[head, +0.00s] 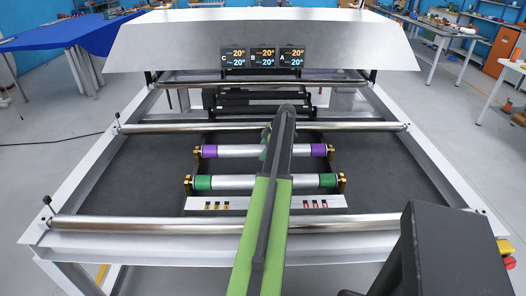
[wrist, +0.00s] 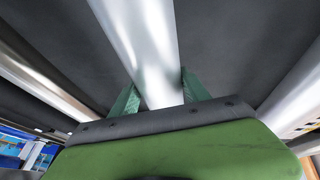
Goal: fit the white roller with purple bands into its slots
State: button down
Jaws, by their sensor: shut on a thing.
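The white roller with purple bands (head: 235,151) lies crosswise in the head view, behind a similar roller with green bands (head: 230,182). Its ends are at the left brass slot holder (head: 197,153) and right brass slot holder (head: 331,153); I cannot tell whether they are fully seated. My arm hides the roller's middle. In the wrist view, my gripper (wrist: 157,92) has its green fingers on both sides of the white roller (wrist: 140,38), shut on it. The purple bands are outside the wrist view. In the head view the fingertips are mostly hidden behind my arm.
Long steel bars (head: 180,128) cross the machine frame behind and in front (head: 120,223) of the rollers. A pale strip (head: 215,204) with small coloured parts lies before the green-banded roller. The dark bed (head: 150,170) beside the rollers is clear.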

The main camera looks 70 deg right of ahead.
jog(key=shift+f, duration=0.25)
jog(key=shift+c, duration=2.2)
grip_release()
jog(key=shift+r, duration=0.15)
jog(key=p+v, duration=1.5)
jog(key=v, duration=0.2)
jog(key=shift+r, duration=0.1)
